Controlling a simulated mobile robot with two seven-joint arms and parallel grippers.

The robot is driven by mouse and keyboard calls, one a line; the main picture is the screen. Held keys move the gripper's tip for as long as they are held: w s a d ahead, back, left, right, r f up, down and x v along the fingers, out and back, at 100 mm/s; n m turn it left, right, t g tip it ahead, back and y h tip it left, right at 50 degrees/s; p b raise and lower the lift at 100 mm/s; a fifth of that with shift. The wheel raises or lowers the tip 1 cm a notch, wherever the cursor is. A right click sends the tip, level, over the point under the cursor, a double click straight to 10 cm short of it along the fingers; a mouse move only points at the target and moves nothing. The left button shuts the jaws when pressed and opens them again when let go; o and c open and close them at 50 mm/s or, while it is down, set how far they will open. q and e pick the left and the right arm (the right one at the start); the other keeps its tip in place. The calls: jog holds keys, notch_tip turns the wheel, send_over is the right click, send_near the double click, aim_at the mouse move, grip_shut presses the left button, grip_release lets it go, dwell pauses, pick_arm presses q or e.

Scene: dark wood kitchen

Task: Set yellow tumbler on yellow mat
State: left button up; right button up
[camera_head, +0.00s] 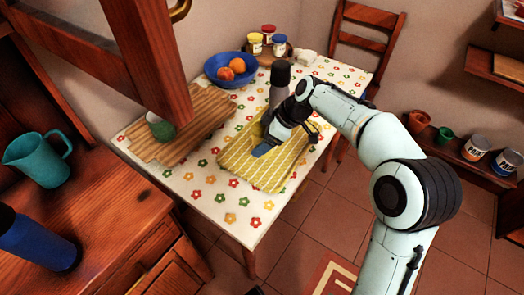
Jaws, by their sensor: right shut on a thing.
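The yellow patterned mat (240,163) lies on the flowered tablecloth near the table's right front side. My right gripper (268,145) is low over the mat, reaching in from the right. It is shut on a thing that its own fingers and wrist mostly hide. A small blue patch shows at the fingertips; I cannot tell what it belongs to. I cannot make out a yellow tumbler clearly anywhere. My left gripper is not in view.
A grey bottle with a dark cap (280,76) stands close behind my right gripper. A blue fruit bowl (233,82) and several small jars are farther back. A wooden board (196,122) with a green-and-white thing lies left of the mat. The front table corner is clear.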

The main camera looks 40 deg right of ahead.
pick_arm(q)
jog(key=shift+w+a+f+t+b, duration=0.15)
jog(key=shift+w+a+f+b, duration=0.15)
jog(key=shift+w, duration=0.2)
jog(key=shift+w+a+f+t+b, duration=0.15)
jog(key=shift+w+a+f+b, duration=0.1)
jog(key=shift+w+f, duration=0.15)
pick_arm(e)
jog(key=shift+f, duration=2.2)
jog(key=shift+f, duration=0.15)
jog(key=o, duration=1.1)
jog(key=shift+c, duration=0.2)
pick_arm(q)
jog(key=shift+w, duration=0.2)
pick_arm(e)
jog(key=shift+r, duration=0.25)
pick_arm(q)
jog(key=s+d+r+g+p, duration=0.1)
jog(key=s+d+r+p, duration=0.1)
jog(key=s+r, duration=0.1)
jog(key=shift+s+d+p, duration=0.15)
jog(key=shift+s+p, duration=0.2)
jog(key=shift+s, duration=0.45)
pick_arm(e)
jog(key=v, duration=1.2)
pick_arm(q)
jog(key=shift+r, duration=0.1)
